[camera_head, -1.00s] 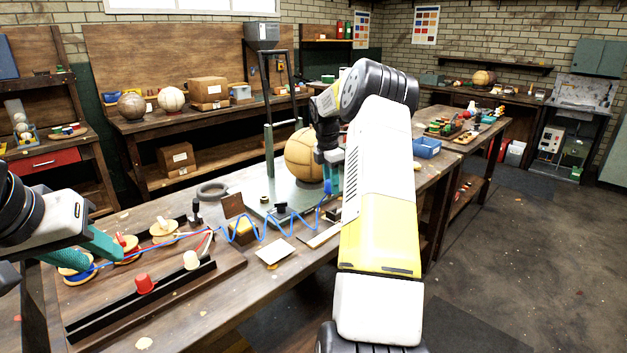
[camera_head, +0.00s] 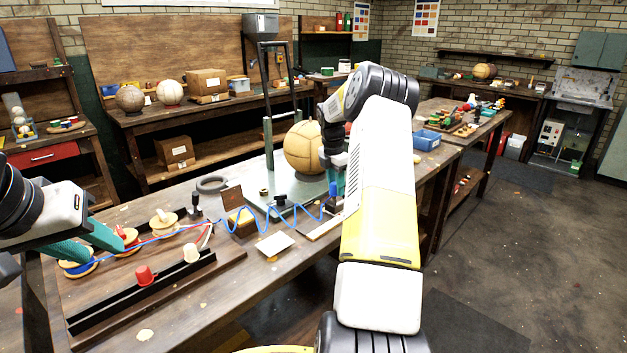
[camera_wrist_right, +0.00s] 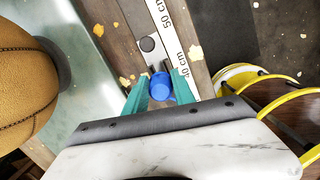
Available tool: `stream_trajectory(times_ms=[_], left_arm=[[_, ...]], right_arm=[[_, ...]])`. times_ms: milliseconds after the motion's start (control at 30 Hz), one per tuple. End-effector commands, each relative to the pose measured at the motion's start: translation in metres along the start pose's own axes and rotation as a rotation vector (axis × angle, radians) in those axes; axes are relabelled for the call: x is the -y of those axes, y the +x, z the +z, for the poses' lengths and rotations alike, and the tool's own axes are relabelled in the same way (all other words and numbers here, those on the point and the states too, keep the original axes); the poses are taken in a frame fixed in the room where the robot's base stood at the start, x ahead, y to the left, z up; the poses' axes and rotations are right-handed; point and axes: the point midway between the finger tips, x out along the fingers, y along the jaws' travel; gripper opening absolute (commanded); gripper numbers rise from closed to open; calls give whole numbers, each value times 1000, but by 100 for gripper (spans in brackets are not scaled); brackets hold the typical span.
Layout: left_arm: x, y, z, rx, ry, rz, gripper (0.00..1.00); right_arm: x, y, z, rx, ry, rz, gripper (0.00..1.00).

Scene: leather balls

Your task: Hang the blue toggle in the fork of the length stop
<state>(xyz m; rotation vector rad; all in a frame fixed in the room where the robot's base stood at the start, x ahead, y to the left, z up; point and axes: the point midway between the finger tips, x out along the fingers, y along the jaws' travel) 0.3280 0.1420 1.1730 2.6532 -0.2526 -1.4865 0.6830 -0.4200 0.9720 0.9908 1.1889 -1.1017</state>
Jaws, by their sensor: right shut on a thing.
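My right gripper (camera_head: 337,192) reaches down beside the leather ball, over the right end of the bench. In the right wrist view its teal fingers (camera_wrist_right: 160,88) are shut on the blue toggle (camera_wrist_right: 159,86), a small round blue piece. A blue cord (camera_head: 262,228) runs in waves from there to the spools at left. My left gripper (camera_head: 108,254) is open and empty above the blue spool (camera_head: 78,268).
The ball (camera_head: 304,147) stands on a greenish plate (camera_head: 255,197) close to the right gripper. A white ruler strip (camera_wrist_right: 178,35) lies along the bench edge. A pale card (camera_head: 274,244) lies mid-bench.

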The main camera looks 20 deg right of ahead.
Motion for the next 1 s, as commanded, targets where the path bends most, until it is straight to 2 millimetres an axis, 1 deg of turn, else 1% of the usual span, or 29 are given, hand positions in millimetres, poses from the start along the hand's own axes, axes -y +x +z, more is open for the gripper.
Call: stream_trajectory(times_ms=[1000], left_arm=[[0, 0, 0, 0, 0, 0, 36]], right_arm=[[0, 3, 5, 0, 0, 0, 0]])
